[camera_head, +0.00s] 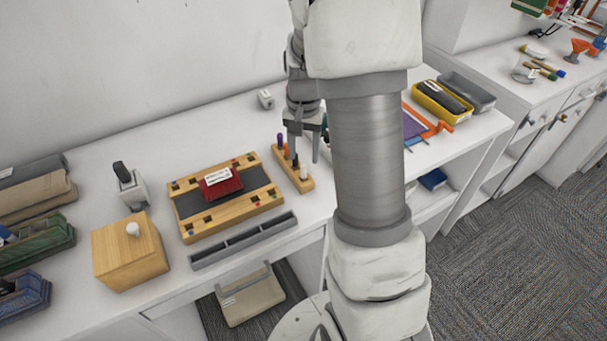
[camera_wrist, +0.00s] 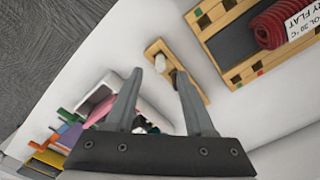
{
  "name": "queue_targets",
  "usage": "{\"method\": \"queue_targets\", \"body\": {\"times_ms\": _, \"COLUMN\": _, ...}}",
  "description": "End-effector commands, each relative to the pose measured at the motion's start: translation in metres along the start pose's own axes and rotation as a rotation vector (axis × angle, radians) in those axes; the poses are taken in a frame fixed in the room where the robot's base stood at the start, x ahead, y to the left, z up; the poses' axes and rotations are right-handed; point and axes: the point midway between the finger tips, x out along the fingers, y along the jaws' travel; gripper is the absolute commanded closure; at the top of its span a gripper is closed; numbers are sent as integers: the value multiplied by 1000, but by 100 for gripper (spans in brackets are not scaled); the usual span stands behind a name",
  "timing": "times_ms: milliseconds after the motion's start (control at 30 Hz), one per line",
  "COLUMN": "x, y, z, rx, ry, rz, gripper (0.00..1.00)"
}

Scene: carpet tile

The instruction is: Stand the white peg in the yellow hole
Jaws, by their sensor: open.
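The white peg (camera_head: 304,173) stands upright at the near end of a small wooden rack (camera_head: 306,186). In the wrist view the white peg (camera_wrist: 160,62) shows between and just beyond my fingertips. My gripper (camera_head: 303,158) is open and empty, pointing down over the rack, with its tips close to the peg. Whether a finger touches it I cannot tell. A wooden board (camera_head: 196,233) with square holes near its corners and small coloured marks lies left of the rack. Which hole is yellow I cannot make out. The board also shows in the wrist view (camera_wrist: 232,76).
A red rolled cloth (camera_head: 222,187) with a label lies on the board's dark middle. A grey tray (camera_head: 243,241) lies in front of it, and a wooden box (camera_head: 130,255) with a white knob stands left. A purple-topped peg (camera_head: 280,139) shares the rack.

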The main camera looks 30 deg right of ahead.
Motion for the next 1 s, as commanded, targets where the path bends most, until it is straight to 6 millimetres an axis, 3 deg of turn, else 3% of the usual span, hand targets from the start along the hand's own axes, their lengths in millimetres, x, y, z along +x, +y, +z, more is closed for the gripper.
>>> {"method": "queue_targets", "body": {"times_ms": 167, "x": 14, "y": 0, "z": 0, "rx": 0, "ry": -3, "rz": 1, "gripper": 46}}
{"method": "queue_targets", "body": {"times_ms": 433, "x": 51, "y": 0, "z": 0, "rx": 1, "ry": -3, "rz": 1, "gripper": 46}}
{"method": "queue_targets", "body": {"times_ms": 733, "x": 55, "y": -1, "z": 0, "rx": 0, "ry": 0, "rz": 0, "gripper": 46}}
{"method": "queue_targets", "body": {"times_ms": 1000, "x": 55, "y": -1, "z": 0, "rx": 0, "ry": 0, "rz": 0, "gripper": 94}}
